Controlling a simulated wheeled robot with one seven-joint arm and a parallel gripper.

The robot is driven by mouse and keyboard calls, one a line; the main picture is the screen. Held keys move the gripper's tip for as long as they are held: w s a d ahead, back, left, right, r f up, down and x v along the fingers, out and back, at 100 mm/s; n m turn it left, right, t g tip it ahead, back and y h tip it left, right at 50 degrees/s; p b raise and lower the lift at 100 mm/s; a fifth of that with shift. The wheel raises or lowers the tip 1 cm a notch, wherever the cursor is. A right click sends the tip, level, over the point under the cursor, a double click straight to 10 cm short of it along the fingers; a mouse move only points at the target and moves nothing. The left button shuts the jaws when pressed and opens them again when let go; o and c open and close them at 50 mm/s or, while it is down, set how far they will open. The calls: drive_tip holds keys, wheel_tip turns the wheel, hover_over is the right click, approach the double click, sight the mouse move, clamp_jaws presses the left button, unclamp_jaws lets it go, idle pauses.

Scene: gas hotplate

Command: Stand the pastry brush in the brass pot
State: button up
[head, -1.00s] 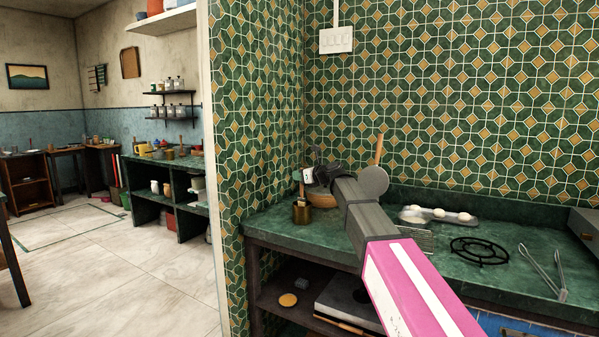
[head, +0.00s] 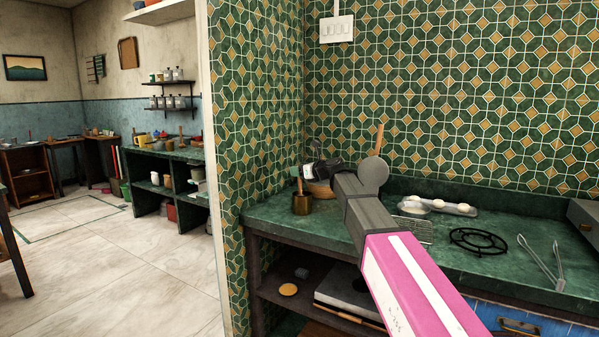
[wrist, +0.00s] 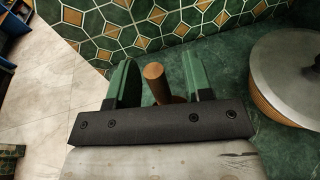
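The brass pot (head: 302,205) stands on the green counter near its left end. A thin upright piece, apparently the pastry brush (head: 299,185), rises from the pot's mouth. In the wrist view a round wooden handle end (wrist: 154,72) shows between the two green fingers. My gripper (wrist: 158,82) is open, with a gap on each side of the handle. In the head view my gripper is just above the pot, partly hidden by its own dark body. The bristle end of the brush is hidden.
A round wooden container with a grey lid (wrist: 290,75) is close right of my gripper. A tray with white eggs (head: 440,206), a burner grate (head: 478,241) and tongs (head: 543,262) lie further right. The tiled wall (head: 440,90) is close behind.

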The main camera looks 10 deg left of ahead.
drive_tip(key=shift+d, duration=0.1)
drive_tip(key=v, duration=1)
drive_tip(key=shift+s+d, duration=0.25)
drive_tip(key=shift+s, duration=0.1)
idle(0.4)
